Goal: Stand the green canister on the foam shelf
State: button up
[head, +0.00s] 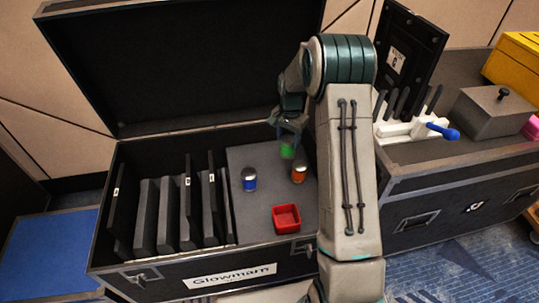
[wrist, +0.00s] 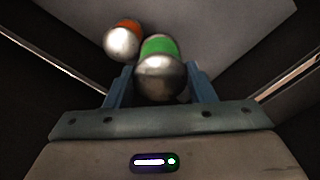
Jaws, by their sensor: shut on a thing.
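The green canister (head: 287,151) has a green band and a silver end. My gripper (head: 288,136) is shut on it, over the grey foam shelf (head: 250,208) in the open case. In the wrist view, the green canister (wrist: 160,68) sits between the two blue fingers of my gripper (wrist: 160,88), silver end toward the camera. I cannot tell whether its bottom touches the foam. An orange canister (head: 298,174) with a silver top stands on the foam close by; it also shows in the wrist view (wrist: 123,42). A blue canister (head: 249,179) stands further left.
A small red open box (head: 286,219) sits on the foam's front part. Upright dark panels (head: 187,210) fill slots at the case's left. The raised lid (head: 180,60) stands behind. A second case (head: 440,180) at right bears a white rack (head: 405,128) and a grey box (head: 497,112).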

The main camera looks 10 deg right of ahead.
jog(key=shift+w+a+f+b, duration=0.5)
jog(key=shift+w+a+f, duration=0.4)
jog(key=shift+f, duration=0.55)
jog(key=shift+w+a+f+b, duration=0.55)
jog(key=shift+w+a+f, duration=0.35)
jog(key=shift+f, duration=0.5)
jog(key=shift+w+a+f+b, duration=0.5)
jog(key=shift+w+a+f, duration=0.4)
jog(key=shift+f, duration=0.55)
jog(key=shift+s+a, duration=0.1)
jog(key=shift+f, duration=0.2)
jog(key=o, duration=1.1)
jog(key=shift+c, duration=0.2)
